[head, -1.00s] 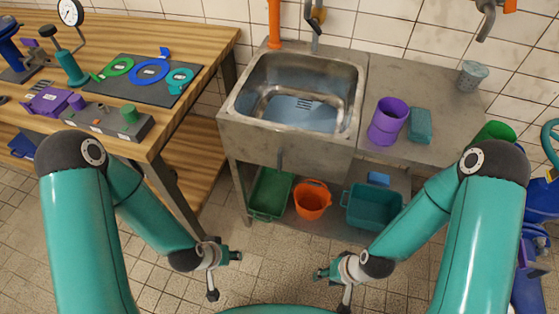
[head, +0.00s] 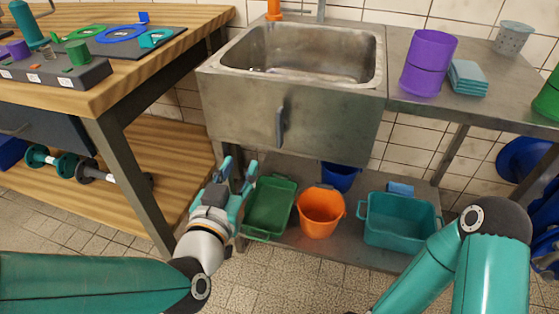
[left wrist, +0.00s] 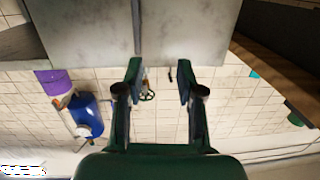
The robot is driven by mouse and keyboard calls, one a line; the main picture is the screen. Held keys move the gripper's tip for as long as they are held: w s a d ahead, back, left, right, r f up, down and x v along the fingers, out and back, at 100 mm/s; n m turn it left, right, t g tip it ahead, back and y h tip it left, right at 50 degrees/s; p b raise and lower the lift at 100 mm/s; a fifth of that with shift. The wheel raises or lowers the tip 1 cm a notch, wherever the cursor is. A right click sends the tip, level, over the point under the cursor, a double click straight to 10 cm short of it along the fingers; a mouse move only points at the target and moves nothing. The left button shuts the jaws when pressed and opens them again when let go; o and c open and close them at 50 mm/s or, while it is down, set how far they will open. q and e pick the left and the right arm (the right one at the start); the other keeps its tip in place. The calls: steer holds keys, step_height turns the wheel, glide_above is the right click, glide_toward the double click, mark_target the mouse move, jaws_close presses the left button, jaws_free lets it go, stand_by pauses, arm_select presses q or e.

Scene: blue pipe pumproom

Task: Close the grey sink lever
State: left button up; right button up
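The grey sink lever (head: 281,124) hangs vertically on the front face of the metal sink (head: 235,108). My left gripper (head: 238,168) is below and to the left of the lever, in front of the sink's lower edge. Its two fingers point up and stand apart with nothing between them. In the left wrist view the open fingers (left wrist: 160,82) show below a grey panel. I cannot clearly make out the lever there. My right arm is at the lower right of the head view, but its gripper is out of the picture.
A green tray (head: 270,207), an orange bucket (head: 320,212) and a teal tub (head: 399,222) stand on the shelf under the sink. A wooden workbench (head: 120,92) is at the left. A purple cup (head: 428,63) and teal cloths (head: 468,77) are on the counter.

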mark_target(278, 132)
arm_select(q)
steer(key=shift+m+t+h, duration=0.4)
steer(key=shift+h, duration=0.3)
steer(key=d+x, duration=0.1)
steer(key=x, duration=0.4)
steer(key=d+x, duration=0.1)
steer(key=x, duration=0.4)
steer(key=d+f+x, duration=0.1)
steer(key=x, duration=0.4)
steer(key=shift+d, duration=0.15)
arm_select(e)
step_height(278, 132, down, 2)
steer(key=shift+f, duration=0.1)
arm_select(q)
steer(key=shift+c, duration=0.3)
jaws_close()
